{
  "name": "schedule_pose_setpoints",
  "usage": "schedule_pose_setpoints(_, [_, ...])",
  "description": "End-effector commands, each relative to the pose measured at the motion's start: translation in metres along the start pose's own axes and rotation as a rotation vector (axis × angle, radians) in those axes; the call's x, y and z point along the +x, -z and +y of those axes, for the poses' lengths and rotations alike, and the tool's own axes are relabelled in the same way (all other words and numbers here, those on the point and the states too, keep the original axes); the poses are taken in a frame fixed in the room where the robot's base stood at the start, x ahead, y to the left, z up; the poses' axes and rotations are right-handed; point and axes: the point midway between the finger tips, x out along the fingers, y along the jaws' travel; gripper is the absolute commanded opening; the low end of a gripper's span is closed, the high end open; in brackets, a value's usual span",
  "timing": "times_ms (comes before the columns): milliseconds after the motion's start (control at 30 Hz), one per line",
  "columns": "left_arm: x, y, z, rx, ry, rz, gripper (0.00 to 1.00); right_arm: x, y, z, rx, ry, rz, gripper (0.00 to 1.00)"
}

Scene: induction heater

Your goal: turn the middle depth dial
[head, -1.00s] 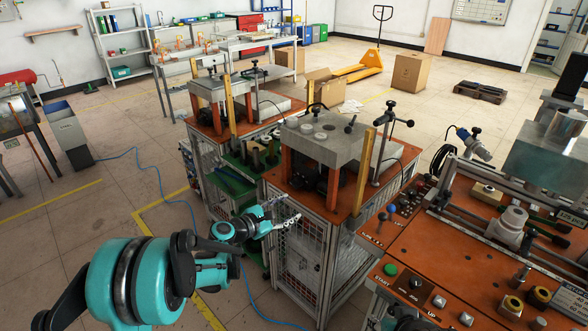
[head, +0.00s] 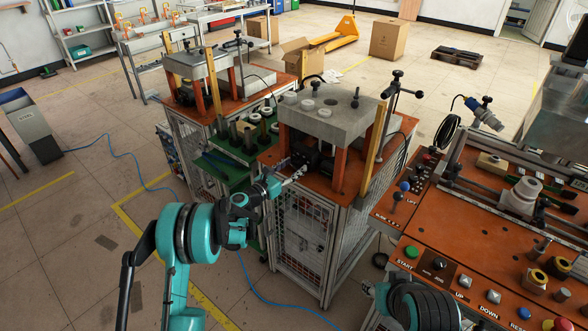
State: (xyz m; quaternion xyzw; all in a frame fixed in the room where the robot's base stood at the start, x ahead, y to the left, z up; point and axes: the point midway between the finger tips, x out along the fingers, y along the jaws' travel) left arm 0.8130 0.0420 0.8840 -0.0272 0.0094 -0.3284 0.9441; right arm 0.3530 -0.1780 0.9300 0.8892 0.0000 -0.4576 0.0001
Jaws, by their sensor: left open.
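No dial in the head view can be read as the middle depth dial.
The middle press (head: 328,118) with its grey head and mesh-sided stand (head: 300,230) is close to my left gripper. A second press (head: 197,66) stands behind left. Blue hose lies on the floor. Floor at left is mostly clear.

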Motion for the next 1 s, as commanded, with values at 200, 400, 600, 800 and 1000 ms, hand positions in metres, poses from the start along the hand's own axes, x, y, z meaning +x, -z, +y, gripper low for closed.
schedule_pose_setpoints(200, [0.0080,-0.0005,-0.0001,0.001,0.000,0.000,0.54,0.0018,-0.0012,0.0000,0.000,0.000,0.000,0.40])
schedule_pose_setpoints(400, [0.0077,-0.0007,-0.0001,0.001,0.000,0.000,0.41,0.0016,-0.0010,0.0000,0.000,0.000,0.000,0.40])
schedule_pose_setpoints(600, [0.0076,-0.0007,0.0001,0.001,-0.001,0.000,0.05,0.0016,-0.0010,0.0000,0.000,0.000,0.000,0.40])
schedule_pose_setpoints(800, [0.0075,-0.0008,0.0003,0.014,-0.001,0.001,0.05,0.0016,-0.0011,0.0000,0.000,0.000,0.000,0.40])
schedule_pose_setpoints(1000, [0.0074,-0.0010,0.0003,0.089,-0.001,0.004,0.05,0.0016,-0.0011,0.0000,0.000,0.000,0.000,0.40])
